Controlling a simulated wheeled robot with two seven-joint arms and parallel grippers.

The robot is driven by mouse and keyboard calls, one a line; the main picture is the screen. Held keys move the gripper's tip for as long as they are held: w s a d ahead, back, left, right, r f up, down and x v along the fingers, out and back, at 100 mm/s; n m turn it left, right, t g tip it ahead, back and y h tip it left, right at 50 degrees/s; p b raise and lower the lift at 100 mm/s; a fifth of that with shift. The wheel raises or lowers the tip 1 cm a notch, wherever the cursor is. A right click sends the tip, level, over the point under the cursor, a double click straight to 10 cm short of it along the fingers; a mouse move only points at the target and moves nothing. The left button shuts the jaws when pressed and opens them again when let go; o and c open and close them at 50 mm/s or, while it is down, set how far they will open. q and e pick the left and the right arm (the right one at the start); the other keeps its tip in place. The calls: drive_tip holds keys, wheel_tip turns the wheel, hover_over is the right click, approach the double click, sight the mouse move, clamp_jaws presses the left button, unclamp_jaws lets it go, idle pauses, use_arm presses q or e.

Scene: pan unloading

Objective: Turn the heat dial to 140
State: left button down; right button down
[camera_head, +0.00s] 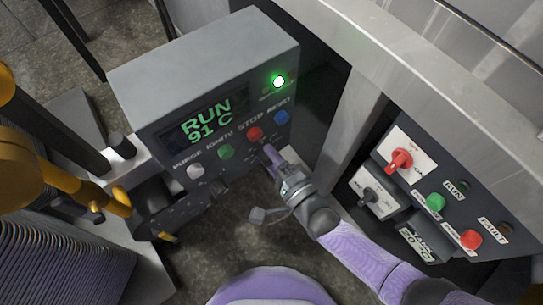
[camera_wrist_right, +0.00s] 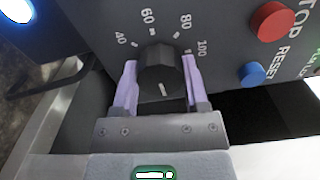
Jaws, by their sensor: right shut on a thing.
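The black heat dial (camera_wrist_right: 157,70) shows in the wrist view with the numbers 40, 60, 80 and 100 around its upper side. A short white mark on it points toward the bottom of that view; numbers on that side are hidden. My right gripper (camera_wrist_right: 160,85) has its two lilac fingers on either side of the dial, shut on it. In the head view my right gripper (camera_head: 268,150) covers the dial at the front of the grey control box (camera_head: 205,65). Its display (camera_head: 207,120) reads RUN 91 C. My left gripper is not in view.
White (camera_head: 196,171), green (camera_head: 226,152), red (camera_head: 254,134) and blue (camera_head: 281,117) buttons sit close above the dial. A green lamp (camera_head: 278,81) is lit. Another panel with a red switch (camera_head: 399,160) stands at right. Yellow pipework (camera_head: 60,180) is at left.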

drive_tip(key=shift+f, duration=0.1)
drive_tip(key=shift+c, duration=0.5)
unclamp_jaws()
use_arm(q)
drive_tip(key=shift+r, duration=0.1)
use_arm(e)
drive_tip(key=shift+s+d, duration=0.1)
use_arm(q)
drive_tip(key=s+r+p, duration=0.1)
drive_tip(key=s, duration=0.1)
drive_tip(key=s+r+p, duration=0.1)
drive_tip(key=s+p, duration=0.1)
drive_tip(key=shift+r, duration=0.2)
use_arm(e)
drive_tip(key=v, duration=0.9)
drive_tip(key=shift+s+d, duration=0.2)
drive_tip(key=shift+s, duration=0.05)
